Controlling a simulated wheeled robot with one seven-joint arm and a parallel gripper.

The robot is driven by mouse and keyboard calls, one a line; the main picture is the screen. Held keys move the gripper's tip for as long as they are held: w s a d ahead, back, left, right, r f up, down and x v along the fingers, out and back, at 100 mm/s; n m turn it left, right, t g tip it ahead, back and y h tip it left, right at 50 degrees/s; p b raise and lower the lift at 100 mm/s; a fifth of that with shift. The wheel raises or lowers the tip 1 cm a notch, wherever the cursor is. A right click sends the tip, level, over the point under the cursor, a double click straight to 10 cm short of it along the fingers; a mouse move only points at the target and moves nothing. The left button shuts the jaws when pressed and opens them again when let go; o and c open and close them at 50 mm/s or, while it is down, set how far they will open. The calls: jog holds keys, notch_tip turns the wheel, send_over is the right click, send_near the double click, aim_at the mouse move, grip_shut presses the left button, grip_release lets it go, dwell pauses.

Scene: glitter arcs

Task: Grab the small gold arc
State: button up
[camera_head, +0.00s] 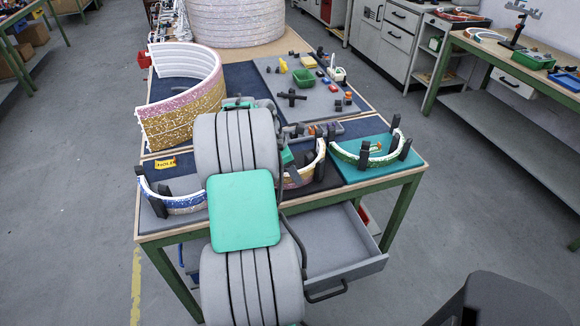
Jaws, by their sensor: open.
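The small gold arc (304,175) stands on a dark mat in the middle of the table's front row. Its right part shows with a gold and pinkish glitter face and a white inner side, beside dark upright holders. My arm hides its left part. My gripper (293,173) is mostly hidden behind my own arm; a grey part of it shows close to the arc's visible part. It is open, and I cannot tell whether it touches the arc.
A blue-white arc (180,203) stands at front left, a green-white arc (370,157) at front right on a teal mat. A tall white, pink and gold arc (183,105) stands behind. Small parts lie on a grey board (322,102). An open drawer (345,262) juts out below.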

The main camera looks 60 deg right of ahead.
jog(key=shift+r, duration=0.1)
grip_shut()
dwell(1.2)
